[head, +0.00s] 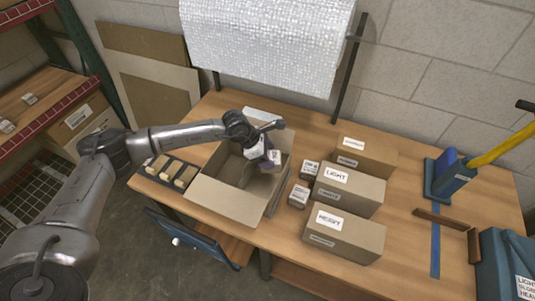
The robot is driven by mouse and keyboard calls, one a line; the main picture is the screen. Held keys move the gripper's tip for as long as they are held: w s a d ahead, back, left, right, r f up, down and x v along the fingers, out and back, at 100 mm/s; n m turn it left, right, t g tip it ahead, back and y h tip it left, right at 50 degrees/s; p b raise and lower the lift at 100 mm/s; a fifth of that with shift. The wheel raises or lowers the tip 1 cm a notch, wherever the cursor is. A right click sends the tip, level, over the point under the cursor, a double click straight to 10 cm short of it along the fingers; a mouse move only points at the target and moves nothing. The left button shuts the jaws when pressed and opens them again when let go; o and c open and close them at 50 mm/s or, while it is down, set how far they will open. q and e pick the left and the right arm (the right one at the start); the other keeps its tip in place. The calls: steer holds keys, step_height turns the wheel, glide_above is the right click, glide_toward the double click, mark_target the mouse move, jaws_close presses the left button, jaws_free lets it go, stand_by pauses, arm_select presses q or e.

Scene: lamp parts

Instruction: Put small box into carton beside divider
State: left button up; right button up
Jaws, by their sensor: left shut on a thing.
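An open brown carton (225,200) stands on the wooden table, left of the middle, with its flaps spread. My left gripper (270,155) reaches in over the carton's back right part. It is shut on a small box (276,158) with a pale label, held at the carton's right side. The gripper hides part of the box, and I cannot tell whether the box touches the carton. The divider cannot be made out clearly inside the carton. My right gripper is not in view.
Two small labelled boxes (298,196) stand just right of the carton. Larger boxes marked LIGHT (350,192) and HEAVY (343,240) stand further right. A dark tray of small parts (165,172) lies left of the carton. A bubble-wrap roll (265,40) hangs behind.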

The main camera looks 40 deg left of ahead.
arm_select(q)
steer(key=o, duration=1.3)
steer(key=shift+c, duration=0.2)
steer(key=shift+a+r+p, duration=0.1)
steer(key=shift+r+p, duration=0.2)
steer(key=shift+r, duration=0.2)
steer(key=v, duration=1.1)
steer(key=shift+s+a+r+b, duration=0.15)
steer(key=shift+s+r+b, duration=0.05)
steer(key=shift+b, duration=0.1)
